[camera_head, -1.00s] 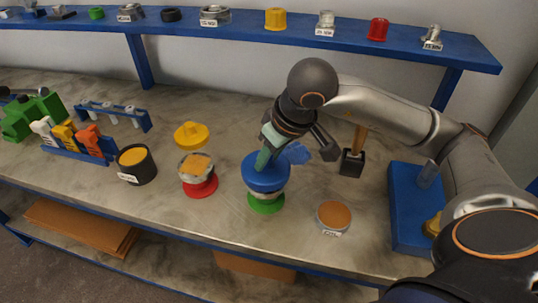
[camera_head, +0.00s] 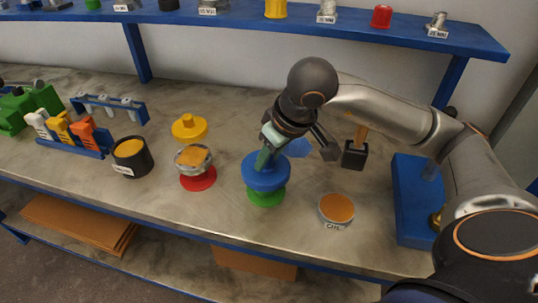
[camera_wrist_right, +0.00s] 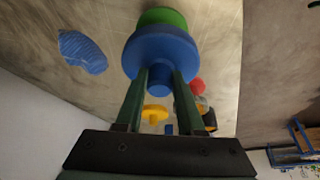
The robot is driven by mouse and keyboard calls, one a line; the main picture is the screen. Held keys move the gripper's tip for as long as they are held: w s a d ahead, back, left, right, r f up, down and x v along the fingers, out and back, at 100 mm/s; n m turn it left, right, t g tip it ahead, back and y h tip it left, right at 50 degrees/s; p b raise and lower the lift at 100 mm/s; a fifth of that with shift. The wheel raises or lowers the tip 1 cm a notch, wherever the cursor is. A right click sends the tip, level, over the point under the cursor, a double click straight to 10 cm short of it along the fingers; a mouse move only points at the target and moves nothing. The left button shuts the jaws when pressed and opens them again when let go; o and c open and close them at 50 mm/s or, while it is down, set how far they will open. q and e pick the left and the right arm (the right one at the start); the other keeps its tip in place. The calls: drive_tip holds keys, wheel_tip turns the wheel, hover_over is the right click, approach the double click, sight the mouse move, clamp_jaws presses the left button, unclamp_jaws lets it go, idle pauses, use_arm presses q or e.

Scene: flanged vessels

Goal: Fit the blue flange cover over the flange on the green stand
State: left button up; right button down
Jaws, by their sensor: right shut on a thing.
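The blue flange cover (camera_head: 266,175) sits level over the vessel on the green stand (camera_head: 265,196), and its rim hides the flange. Only the green base shows below it. My right gripper (camera_head: 264,157) comes from above and is shut on the cover's knob. In the right wrist view the two green fingers (camera_wrist_right: 160,82) are on either side of the knob, under the blue disc (camera_wrist_right: 160,46), with the green stand (camera_wrist_right: 163,17) beyond. Whether the cover is fully seated cannot be seen. My left gripper is not in view.
To the left stand a flanged vessel on a red stand (camera_head: 197,180), a yellow cover (camera_head: 189,128) and a black cup (camera_head: 132,157). An orange-topped round dish (camera_head: 337,209) is at right. A blue cloth-like piece (camera_wrist_right: 82,52) lies behind the cover.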

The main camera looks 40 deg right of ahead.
drive_tip(key=shift+f+b, duration=0.45)
drive_tip(key=shift+f, duration=0.1)
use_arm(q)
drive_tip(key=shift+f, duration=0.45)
use_arm(e)
drive_tip(key=shift+c, duration=2.2)
unclamp_jaws()
drive_tip(key=shift+r, duration=0.1)
drive_tip(key=shift+r, duration=0.2)
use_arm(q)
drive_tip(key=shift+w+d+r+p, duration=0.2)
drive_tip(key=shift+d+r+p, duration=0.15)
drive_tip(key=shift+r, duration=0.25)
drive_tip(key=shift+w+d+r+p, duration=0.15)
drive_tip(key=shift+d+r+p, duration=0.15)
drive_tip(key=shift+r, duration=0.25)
use_arm(e)
drive_tip(key=v, duration=1.2)
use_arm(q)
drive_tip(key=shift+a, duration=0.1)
